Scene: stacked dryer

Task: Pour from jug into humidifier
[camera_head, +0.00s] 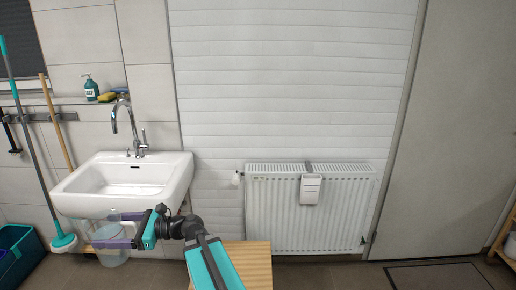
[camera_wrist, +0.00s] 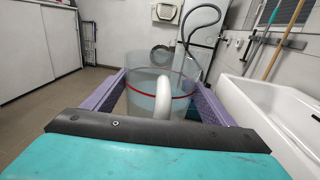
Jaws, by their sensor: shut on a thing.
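The jug (camera_head: 107,231) is clear, and in the wrist view (camera_wrist: 147,84) it shows a red line around it and a pale handle facing me. My gripper (camera_head: 118,229) is shut on the jug, with its purple fingers on either side; the gripper also shows in the wrist view (camera_wrist: 160,85). The jug looks about upright, in front of and below the sink's front edge. How much it holds is hard to tell. The humidifier (camera_head: 311,189) is a narrow white box hanging on the radiator's front, well to the right of my gripper.
The white sink (camera_head: 125,183) with its tap is close to the jug. The radiator (camera_head: 275,215) stands against the wall. A wooden surface (camera_head: 250,262) lies low between my arm and the radiator. A mop (camera_head: 62,240) leans left.

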